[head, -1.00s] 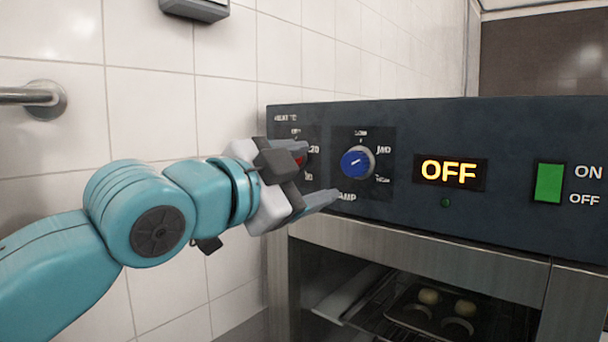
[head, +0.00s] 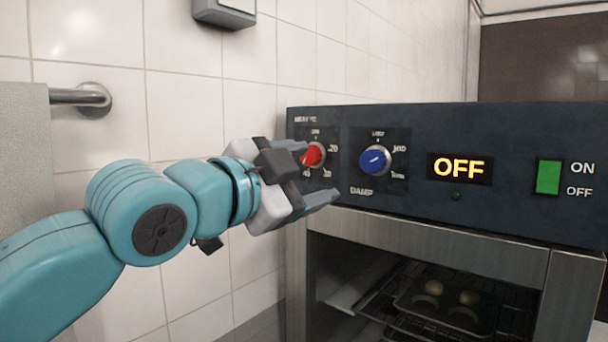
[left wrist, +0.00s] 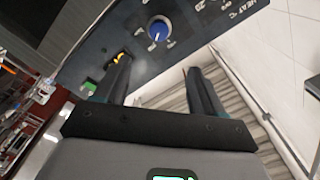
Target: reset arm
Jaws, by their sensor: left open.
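My left arm comes in from the left in the head view. Its gripper (head: 322,173) is open and empty, in front of the left end of the oven's dark control panel (head: 500,150). The red heat knob (head: 313,155) shows just past the upper finger, and I cannot tell from the head view how far apart they are. In the left wrist view both fingers (left wrist: 155,82) are spread with nothing between them. The blue damp knob (left wrist: 159,29) lies beyond the fingertips there. My right gripper is not in view.
The panel also bears a lit OFF display (head: 459,168) and a green switch (head: 548,177). Below is the oven's opening, with a tray (head: 408,302) holding round pieces of food on a rack. A tiled wall (head: 190,100) with a metal rail (head: 85,97) stands at the left.

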